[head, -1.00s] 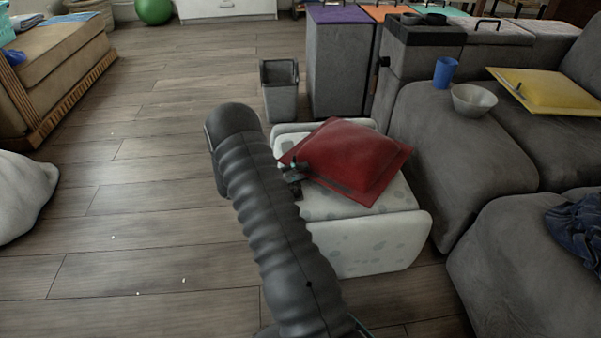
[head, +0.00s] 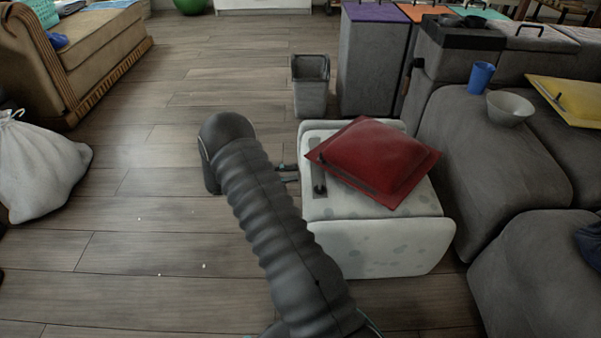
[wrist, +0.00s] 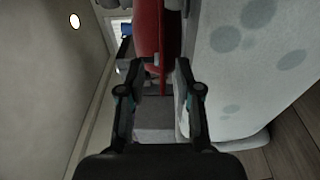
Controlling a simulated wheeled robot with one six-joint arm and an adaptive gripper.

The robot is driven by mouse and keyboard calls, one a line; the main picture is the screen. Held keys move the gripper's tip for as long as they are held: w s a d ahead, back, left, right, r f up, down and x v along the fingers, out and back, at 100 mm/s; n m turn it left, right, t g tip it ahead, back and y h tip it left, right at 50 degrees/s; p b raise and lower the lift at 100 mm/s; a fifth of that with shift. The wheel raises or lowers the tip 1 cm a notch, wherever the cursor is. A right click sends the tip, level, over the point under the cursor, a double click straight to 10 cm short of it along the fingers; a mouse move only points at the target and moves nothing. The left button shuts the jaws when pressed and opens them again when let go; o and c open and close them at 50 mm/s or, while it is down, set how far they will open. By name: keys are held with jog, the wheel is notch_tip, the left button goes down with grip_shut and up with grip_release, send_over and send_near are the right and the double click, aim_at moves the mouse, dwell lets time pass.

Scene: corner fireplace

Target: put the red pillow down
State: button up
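The red pillow (head: 372,158) lies flat on top of the white spotted ottoman (head: 380,250), slightly askew, with its right corner near the ottoman's right side. The red pillow (wrist: 154,35) shows ahead, beyond the fingertips, and the ottoman (wrist: 240,65) is at the right. My arm hides part of the ottoman's left side in the head view.
A grey bin (head: 311,88) stands behind. A grey sofa (head: 490,150) with a bowl (head: 509,108) and blue cup (head: 481,77) is at the right. A white sack (head: 38,165) is at left; the floor between is clear.

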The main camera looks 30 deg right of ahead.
jog(key=s+a+r+t+y, duration=0.1)
jog(key=s+a+r+y, duration=0.1)
jog(key=s+r+y, duration=0.3)
jog(key=s+a+r+n+t+y, duration=0.1)
jog(key=s+a+r, duration=0.15)
jog(key=r, duration=0.45)
jog(key=s+a+r+t+y, duration=0.1)
jog(key=s+a+r+y, duration=0.1)
jog(key=s+r+y, duration=0.3)
jog(key=s+a+r+n+t+y, duration=0.2)
jog(key=s+a+r+t+y, duration=0.1)
jog(key=s+a, duration=0.4)
jog(key=s+a+r+n+t+y, duration=0.1)
jog(key=s+a+r+t+y, duration=0.2)
jog(key=s, duration=0.6)
jog(key=a+r+t, duration=0.2)
jog(key=a+t, duration=0.1)
jog(key=a, duration=0.1)
jog(key=shift+s+r+n+t, duration=0.3)
jog(key=shift+n+t, duration=0.1)
jog(key=shift+a, duration=0.1)
notch_tip(320, 180, up, 8)
jog(key=p, duration=0.8)
jog(key=shift+r, duration=0.15)
